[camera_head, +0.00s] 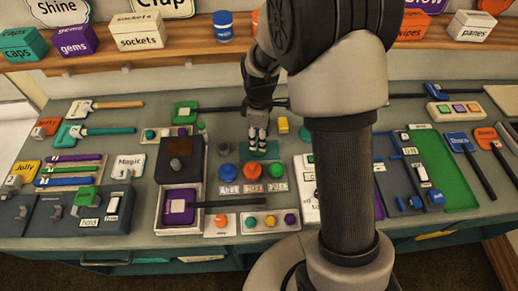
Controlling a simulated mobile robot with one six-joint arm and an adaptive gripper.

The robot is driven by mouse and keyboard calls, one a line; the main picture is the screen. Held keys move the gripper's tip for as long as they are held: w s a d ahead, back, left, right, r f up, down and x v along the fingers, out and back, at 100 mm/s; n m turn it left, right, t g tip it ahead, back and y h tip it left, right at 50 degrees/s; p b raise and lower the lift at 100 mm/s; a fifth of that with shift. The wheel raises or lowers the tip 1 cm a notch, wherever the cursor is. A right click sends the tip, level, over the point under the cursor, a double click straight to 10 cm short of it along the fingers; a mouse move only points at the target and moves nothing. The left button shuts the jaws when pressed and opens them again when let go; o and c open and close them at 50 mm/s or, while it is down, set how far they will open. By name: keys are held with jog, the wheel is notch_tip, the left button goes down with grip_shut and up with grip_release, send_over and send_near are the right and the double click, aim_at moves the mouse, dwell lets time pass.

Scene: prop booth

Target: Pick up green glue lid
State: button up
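A row of three round-lidded pots stands mid-bench: a blue lid, an orange-red lid and a green lid (276,169) at the right end. Small labels in front of them are too small to read surely, so I cannot confirm which says glue. My gripper (257,148) points down just behind this row, over a flat teal-green pad (272,154). It is apart from the green lid, behind it and to its left. The fingers look close together with nothing visible between them, but their opening is unclear.
A dark box (180,160) stands left of the pots, with a purple-centred tray (180,207) in front. A strip of coloured knobs (264,222) lies nearer the front edge. My arm hides part of the bench at right.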

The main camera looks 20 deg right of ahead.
jog(key=f, duration=0.1)
jog(key=f+b, duration=0.1)
jog(key=f, duration=0.2)
jog(key=shift+w+f+b, duration=0.25)
jog(key=shift+w+b, duration=0.05)
jog(key=shift+r, duration=0.1)
grip_shut()
